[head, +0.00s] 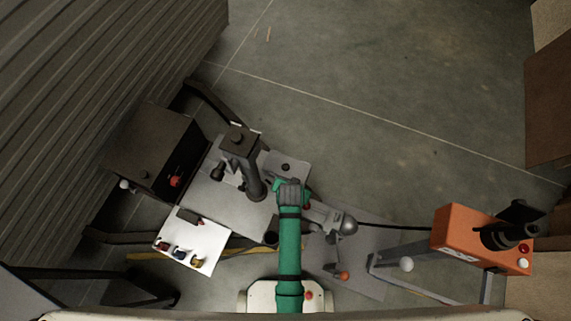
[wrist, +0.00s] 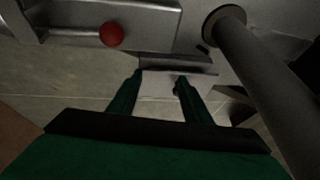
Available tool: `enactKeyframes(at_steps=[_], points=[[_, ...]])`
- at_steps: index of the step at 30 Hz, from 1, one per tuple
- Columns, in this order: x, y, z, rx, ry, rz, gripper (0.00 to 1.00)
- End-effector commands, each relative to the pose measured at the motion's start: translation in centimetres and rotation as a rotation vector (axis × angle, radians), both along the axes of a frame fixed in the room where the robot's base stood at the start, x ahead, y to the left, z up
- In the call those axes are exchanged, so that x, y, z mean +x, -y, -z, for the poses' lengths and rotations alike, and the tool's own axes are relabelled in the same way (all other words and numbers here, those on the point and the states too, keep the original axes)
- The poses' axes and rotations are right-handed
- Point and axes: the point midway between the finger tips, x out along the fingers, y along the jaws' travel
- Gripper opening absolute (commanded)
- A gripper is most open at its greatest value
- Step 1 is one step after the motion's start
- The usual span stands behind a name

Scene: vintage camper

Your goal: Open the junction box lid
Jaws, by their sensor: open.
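No part is clearly marked as the junction box or its lid. A dark box (head: 155,150) stands at the left in the head view, with a dark opening and a red part (head: 175,181) at its right side. An orange box (head: 480,238) stands at the far right. I cannot tell which, if either, is the junction box. My gripper (wrist: 158,84) is open and empty in the wrist view. Its fingers point toward a grey metal edge (wrist: 178,64), close to a red ball knob (wrist: 111,35); contact is not clear. My arm hides the fingertips in the head view.
A dark post (wrist: 255,75) rises close to the right of my fingers. A grey worktable (head: 235,207) carries an upright machine (head: 240,150). A white panel (head: 192,243) holds several small coloured parts. Open concrete floor (head: 380,90) lies beyond.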

Motion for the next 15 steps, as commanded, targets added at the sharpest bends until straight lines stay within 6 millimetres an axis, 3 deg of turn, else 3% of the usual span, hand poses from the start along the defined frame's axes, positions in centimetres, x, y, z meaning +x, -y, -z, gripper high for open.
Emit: enactKeyframes(at_steps=[1, 6, 15], points=[[1.7, -0.1, -0.3, 0.010, -0.029, 0.018, 0.45], [5.4, -0.7, -1.4, 0.043, -0.162, 0.085, 0.45], [9.8, -2.0, -5.6, 0.084, -0.358, 0.179, 0.45]])
